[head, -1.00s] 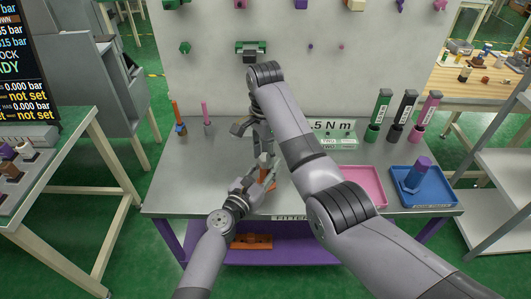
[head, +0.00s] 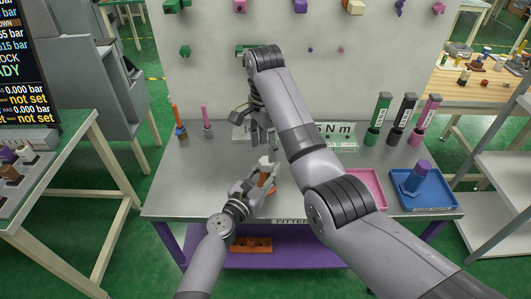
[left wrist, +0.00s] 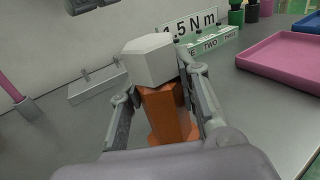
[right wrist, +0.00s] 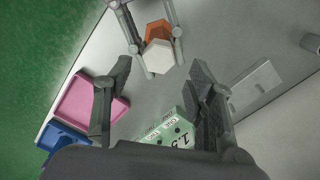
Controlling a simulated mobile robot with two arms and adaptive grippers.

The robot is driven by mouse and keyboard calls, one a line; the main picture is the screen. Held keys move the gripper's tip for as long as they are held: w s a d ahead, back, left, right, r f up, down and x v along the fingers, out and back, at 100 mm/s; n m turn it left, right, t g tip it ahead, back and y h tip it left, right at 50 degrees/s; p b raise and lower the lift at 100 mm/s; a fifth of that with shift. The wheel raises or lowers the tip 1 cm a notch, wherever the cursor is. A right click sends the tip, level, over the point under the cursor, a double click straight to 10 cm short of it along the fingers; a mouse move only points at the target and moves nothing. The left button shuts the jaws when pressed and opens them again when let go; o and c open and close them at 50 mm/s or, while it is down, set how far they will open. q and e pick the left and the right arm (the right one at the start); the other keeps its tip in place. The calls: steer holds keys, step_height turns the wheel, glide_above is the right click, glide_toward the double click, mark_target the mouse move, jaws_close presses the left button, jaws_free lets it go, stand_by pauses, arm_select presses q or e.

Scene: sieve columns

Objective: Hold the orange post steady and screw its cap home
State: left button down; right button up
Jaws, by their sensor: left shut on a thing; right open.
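The orange post (left wrist: 166,112) is a hexagonal column standing upright on the table. A pale hexagonal cap (left wrist: 148,58) sits on its top; whether any gap remains under it I cannot tell. The post also shows in the head view (head: 264,179), with the cap (head: 264,161) above it. My left gripper (head: 261,181) is shut on the post, one finger on each side, below the cap. My right gripper (head: 262,135) is open and empty, above and apart from the cap. In the right wrist view the cap (right wrist: 158,57) lies beyond its fingertips (right wrist: 160,75).
A pink tray (left wrist: 285,62) and a blue tray (head: 440,197) lie to the right. Thin posts stand at the back left (head: 207,120). The front left tabletop is clear.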

steer(key=shift+r, duration=0.15)
steer(key=o, duration=0.6)
steer(key=shift+c, duration=0.2)
steer(key=shift+w+r, duration=0.2)
steer(key=shift+r, duration=0.8)
steer(key=shift+d+r, duration=0.1)
steer(key=shift+r, duration=0.35)
step_height(320, 180, up, 9)
steer(key=shift+s, duration=0.1)
arm_select(q)
steer(key=c, duration=1.1)
jaws_free()
